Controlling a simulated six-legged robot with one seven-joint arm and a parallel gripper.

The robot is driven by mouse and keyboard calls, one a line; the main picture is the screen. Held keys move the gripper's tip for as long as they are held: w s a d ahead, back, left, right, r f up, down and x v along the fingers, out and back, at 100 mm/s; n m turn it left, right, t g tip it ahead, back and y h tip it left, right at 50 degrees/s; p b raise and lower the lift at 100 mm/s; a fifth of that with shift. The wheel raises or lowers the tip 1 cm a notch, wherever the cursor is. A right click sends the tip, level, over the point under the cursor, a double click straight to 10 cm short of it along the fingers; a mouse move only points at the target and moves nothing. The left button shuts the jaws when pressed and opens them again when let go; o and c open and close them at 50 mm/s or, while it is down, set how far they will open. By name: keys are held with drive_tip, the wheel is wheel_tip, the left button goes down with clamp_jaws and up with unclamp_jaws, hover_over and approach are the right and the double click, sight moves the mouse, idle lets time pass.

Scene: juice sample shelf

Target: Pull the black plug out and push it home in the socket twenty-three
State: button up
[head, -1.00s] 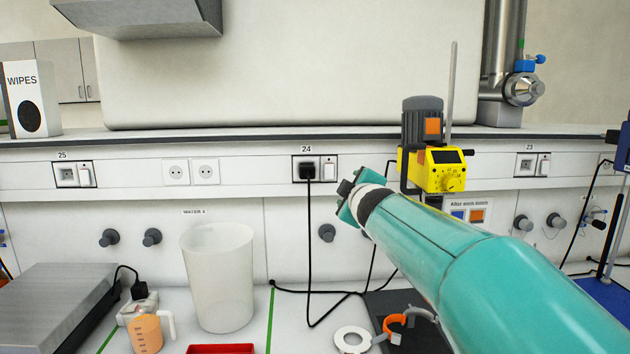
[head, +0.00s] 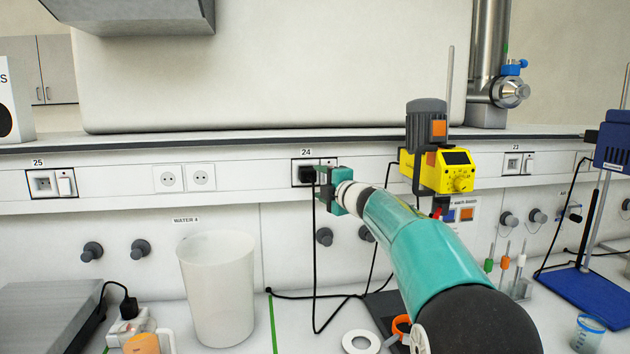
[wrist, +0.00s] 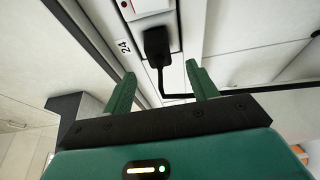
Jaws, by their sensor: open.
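The black plug (head: 306,174) sits in the socket labelled 24 on the wall rail, its black cord hanging down to the bench. In the wrist view the plug (wrist: 157,41) lies ahead of my gripper (wrist: 162,82), in line with the gap between the green fingers. The fingers are open and nothing is between them. In the head view my gripper (head: 322,183) is just right of the plug and partly covers the right side of socket 24. The socket twenty-three (head: 513,163) is farther right on the rail, beyond the yellow stirrer.
A yellow stirrer (head: 440,171) on a stand is between the two sockets. Socket 25 (head: 44,184) and a double outlet (head: 184,178) are to the left. A tall white beaker (head: 219,290) stands below. A blue stand (head: 600,295) is at the right.

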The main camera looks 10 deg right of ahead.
sight(310, 177)
drive_tip(key=shift+w+d, duration=0.1)
drive_tip(key=shift+w, duration=0.4)
drive_tip(key=shift+x, duration=3.4)
drive_tip(key=c, duration=1.2)
drive_tip(key=shift+s, duration=0.1)
drive_tip(key=shift+s, duration=0.15)
drive_tip(key=shift+s, duration=0.5)
